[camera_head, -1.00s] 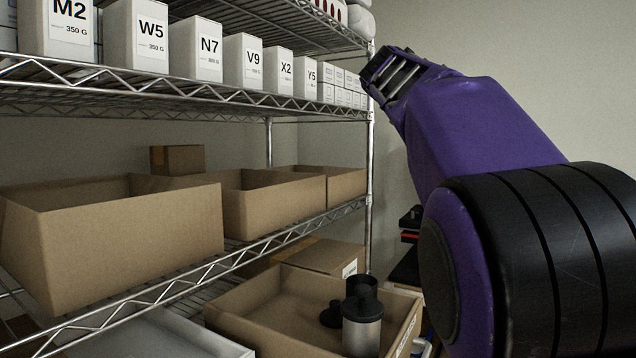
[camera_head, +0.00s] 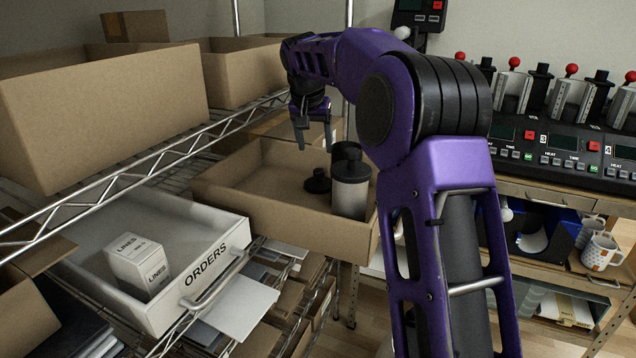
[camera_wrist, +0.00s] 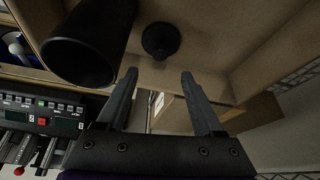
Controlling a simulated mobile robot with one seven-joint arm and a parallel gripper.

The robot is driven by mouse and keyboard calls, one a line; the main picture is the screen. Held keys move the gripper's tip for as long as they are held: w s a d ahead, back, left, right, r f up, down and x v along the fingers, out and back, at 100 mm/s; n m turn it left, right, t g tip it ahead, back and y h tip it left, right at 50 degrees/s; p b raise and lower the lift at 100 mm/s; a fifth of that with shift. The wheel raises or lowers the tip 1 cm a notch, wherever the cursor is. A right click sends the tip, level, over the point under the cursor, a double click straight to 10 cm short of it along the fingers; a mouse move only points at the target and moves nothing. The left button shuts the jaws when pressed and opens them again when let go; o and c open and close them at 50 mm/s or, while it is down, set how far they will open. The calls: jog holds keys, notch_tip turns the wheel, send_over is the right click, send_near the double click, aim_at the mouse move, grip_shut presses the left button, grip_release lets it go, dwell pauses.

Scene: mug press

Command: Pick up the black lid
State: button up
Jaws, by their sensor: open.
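The black lid (camera_head: 318,181) is a round disc with a small knob. It lies on the floor of an open cardboard box (camera_head: 240,202), just left of a grey cylinder with a black top (camera_head: 350,184). My gripper (camera_head: 312,135) is open and empty, pointing down above the box, higher than the lid and apart from it. In the wrist view, the lid (camera_wrist: 160,41) shows beyond the open fingers (camera_wrist: 158,88), with the dark cylinder (camera_wrist: 90,45) close at its left.
A white ORDERS drawer (camera_head: 150,262) holding a small LINES box (camera_head: 137,262) stands at left. Larger cardboard boxes (camera_head: 100,105) sit on the shelf above. A bench with mug presses (camera_head: 560,150) is at right. The box floor left of the lid is clear.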

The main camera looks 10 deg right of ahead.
aim_at(319, 170)
jog(key=x, duration=1.1)
jog(key=shift+r, duration=0.1)
grip_shut()
